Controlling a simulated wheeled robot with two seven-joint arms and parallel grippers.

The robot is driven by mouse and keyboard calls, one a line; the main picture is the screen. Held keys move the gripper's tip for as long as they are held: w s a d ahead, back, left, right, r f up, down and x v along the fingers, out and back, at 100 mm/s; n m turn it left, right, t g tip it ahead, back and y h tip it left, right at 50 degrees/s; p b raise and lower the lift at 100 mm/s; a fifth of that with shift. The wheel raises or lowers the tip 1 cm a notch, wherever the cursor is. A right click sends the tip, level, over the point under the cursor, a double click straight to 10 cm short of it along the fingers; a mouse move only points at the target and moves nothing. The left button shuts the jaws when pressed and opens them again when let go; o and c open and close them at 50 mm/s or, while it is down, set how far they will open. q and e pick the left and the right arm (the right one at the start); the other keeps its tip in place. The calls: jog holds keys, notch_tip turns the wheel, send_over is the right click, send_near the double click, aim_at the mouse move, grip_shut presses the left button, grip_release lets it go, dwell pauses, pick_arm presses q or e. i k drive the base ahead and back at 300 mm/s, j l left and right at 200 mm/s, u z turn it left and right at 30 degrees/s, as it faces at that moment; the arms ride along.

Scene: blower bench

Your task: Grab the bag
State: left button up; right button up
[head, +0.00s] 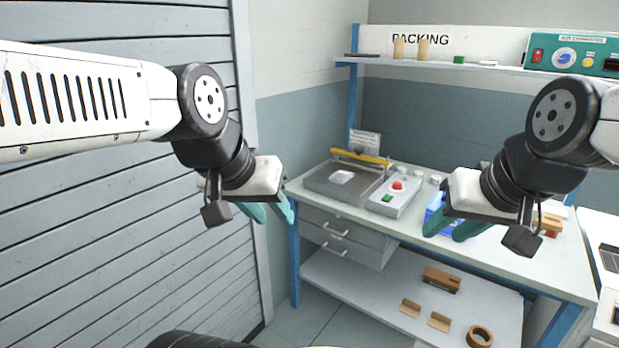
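I cannot pick out a bag with certainty. A small white item (341,177), too small to identify, lies on the grey plate of a bench machine (322,184) with a yellow bar. My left gripper (274,215) is in the air, left of the bench's near-left corner. Its teal fingers are apart with nothing seen between them. My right gripper (447,233) is in front of the middle of the bench, fingers apart and apparently empty. It partly hides a blue container (437,205) on the bench top.
The bench (500,262) has drawers (338,240) and a lower shelf with a brown box and tape roll. A control box (396,191) has red and green buttons. A teal unit (572,52) stands on the upper shelf. A shuttered wall (110,240) is at left.

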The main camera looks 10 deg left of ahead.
aim_at(339, 177)
jog(key=i+j+u, duration=0.1)
jog(key=i+j, duration=0.15)
jog(key=i, duration=0.2)
jog(key=i+j, duration=0.2)
jog(key=i, duration=0.25)
jog(key=i+j+u, duration=0.15)
jog(key=i, duration=0.3)
